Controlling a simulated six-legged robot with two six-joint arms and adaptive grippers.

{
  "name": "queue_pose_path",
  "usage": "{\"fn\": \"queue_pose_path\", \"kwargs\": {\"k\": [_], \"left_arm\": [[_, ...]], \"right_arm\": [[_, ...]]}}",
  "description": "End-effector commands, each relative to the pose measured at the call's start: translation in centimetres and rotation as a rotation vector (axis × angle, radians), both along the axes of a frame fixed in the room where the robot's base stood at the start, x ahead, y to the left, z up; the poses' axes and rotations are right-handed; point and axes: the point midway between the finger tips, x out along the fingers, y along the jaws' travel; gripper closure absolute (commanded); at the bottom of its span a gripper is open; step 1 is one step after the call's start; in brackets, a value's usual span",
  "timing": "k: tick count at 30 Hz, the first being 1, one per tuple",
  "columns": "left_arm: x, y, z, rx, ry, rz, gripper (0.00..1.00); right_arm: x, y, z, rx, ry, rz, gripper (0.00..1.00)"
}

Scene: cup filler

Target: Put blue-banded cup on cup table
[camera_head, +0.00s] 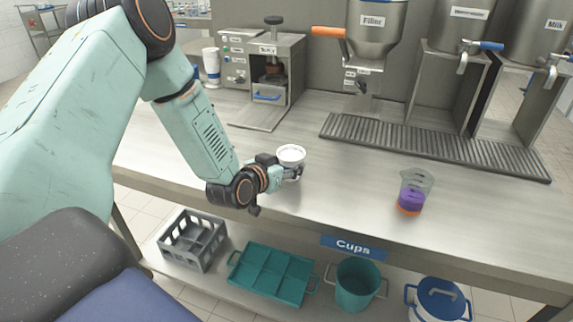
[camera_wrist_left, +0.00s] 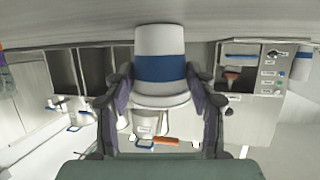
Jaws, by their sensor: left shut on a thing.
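The white cup with a blue band (camera_wrist_left: 160,68) is between the two fingers of my left gripper (camera_wrist_left: 160,95), which is shut on it. In the head view the cup (camera_head: 291,155) shows its open top at the end of my left gripper (camera_head: 289,172), over the steel table (camera_head: 330,205). A blue "Cups" label (camera_head: 353,247) is on this table's front edge. I cannot tell whether the cup's base touches the table. My right gripper is not in view.
A clear cup with purple contents (camera_head: 411,198) stands to the right. Behind are a machine (camera_head: 265,75), a filler (camera_head: 372,30) and a drip grate (camera_head: 430,145). White blue-banded cups (camera_head: 211,65) are stacked at the back left. A grey crate (camera_head: 192,240) and teal tray (camera_head: 270,275) are below.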

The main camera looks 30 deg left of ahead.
Motion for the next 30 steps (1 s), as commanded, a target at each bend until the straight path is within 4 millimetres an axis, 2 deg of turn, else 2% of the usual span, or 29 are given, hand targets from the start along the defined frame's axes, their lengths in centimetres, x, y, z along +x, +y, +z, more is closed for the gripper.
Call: {"fn": "queue_pose_path", "kwargs": {"k": [1, 2, 9, 18, 22, 30], "left_arm": [[0.0, 0.0, -0.2, 0.001, -0.001, 0.0, 0.87], [0.0, 0.0, -0.2, 0.0, 0.0, 0.0, 0.43], [0.0, 0.0, -0.1, 0.0, 0.0, 0.0, 0.22], [0.0, 0.0, -0.1, 0.0, 0.0, 0.0, 0.21], [0.0, 0.0, 0.5, -0.001, -0.001, 0.001, 0.21], [-4.3, 0.0, 2.0, -0.006, 0.002, 0.006, 0.21]], "right_arm": [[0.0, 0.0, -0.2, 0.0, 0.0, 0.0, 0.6], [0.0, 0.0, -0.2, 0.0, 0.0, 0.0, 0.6], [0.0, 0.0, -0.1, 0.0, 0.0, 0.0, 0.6], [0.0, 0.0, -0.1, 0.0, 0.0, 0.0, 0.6], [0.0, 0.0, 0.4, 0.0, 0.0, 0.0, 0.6], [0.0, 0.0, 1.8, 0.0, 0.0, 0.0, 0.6]]}}
